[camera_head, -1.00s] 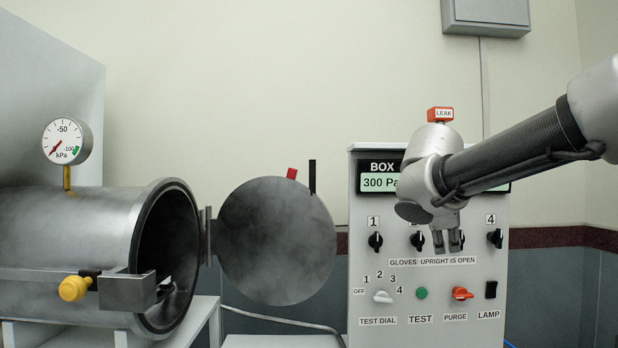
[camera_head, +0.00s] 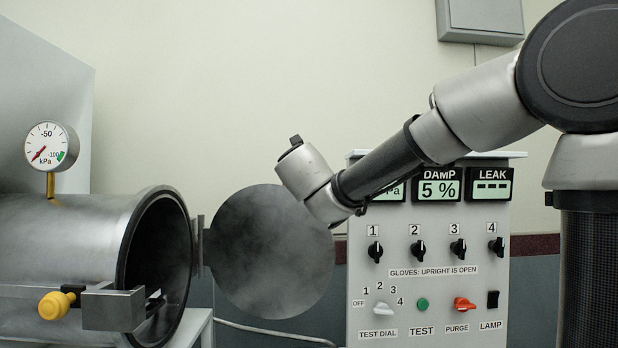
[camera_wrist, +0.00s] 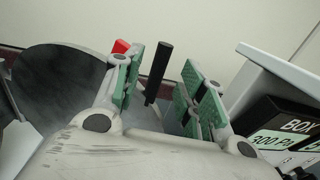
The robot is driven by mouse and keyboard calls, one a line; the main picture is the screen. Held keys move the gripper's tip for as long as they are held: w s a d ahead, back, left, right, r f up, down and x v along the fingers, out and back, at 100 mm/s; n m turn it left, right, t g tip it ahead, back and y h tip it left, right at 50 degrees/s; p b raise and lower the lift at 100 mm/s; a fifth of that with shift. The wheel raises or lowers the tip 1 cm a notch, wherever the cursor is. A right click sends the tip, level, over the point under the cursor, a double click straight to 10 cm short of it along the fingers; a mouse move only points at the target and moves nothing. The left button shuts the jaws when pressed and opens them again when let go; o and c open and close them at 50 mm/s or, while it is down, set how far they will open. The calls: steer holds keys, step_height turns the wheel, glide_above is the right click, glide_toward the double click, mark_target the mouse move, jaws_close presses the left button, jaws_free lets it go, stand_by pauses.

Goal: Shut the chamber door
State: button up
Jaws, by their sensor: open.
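The round chamber door (camera_head: 265,255) stands swung open to the right of the chamber (camera_head: 75,230), on a hinge (camera_head: 198,240). The chamber's dark mouth is uncovered. In the wrist view the door (camera_wrist: 60,90) fills the left side. A black upright handle (camera_wrist: 158,75) and a red tab (camera_wrist: 120,46) show at its edge. My gripper (camera_wrist: 163,82) is open, and the handle appears between its two green-padded fingers. I cannot tell whether they touch it. In the head view my wrist covers the door's upper right edge, hiding the handle, tab and fingers.
A control panel (camera_head: 430,290) with knobs and displays stands just right of the door, below my arm. A yellow-knobbed latch arm (camera_head: 115,308) juts across the chamber's front. A pressure gauge (camera_head: 47,145) stands on top of the chamber.

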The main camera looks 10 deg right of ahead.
steer(key=x, duration=0.7)
steer(key=shift+f, duration=0.1)
steer(key=shift+s, duration=0.1)
jaws_close()
